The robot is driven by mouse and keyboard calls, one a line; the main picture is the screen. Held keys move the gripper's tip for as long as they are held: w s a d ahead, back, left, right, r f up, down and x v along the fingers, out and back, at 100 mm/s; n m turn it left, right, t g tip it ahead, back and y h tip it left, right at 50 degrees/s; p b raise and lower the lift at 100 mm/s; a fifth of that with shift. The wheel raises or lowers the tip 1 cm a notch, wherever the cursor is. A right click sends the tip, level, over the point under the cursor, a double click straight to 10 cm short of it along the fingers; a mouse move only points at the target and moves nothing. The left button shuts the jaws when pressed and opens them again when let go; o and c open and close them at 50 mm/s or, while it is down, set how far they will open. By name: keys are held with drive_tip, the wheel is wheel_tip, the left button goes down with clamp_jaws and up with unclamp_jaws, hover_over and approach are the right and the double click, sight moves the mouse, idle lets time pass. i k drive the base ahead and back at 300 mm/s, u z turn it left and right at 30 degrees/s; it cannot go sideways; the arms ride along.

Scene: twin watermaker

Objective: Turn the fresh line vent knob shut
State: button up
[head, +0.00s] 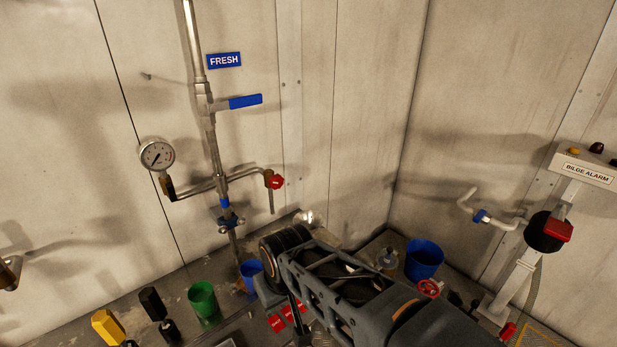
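The fresh line is a metal pipe (211,140) on the back wall under a blue FRESH sign (224,60). A small red knob (276,182) sits at the right end of a side branch, above a short downward spout (271,203). It looks like the vent knob; whether it is open or shut cannot be told. My arm reaches in from the lower right, its dark end below and right of the knob, apart from it in the picture.
The pipe carries a blue lever (245,101) and a pressure gauge (157,155) on the left. Green (204,301) and blue cups (250,276) stand below. A blue bucket (423,260) and red handwheel (429,289) are right. The wall around the knob is clear.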

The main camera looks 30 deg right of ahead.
sight(276, 181)
drive_tip(key=z, duration=1.85)
drive_tip(key=k, duration=0.95)
drive_tip(key=u, duration=1.3)
drive_tip(key=i, duration=0.5)
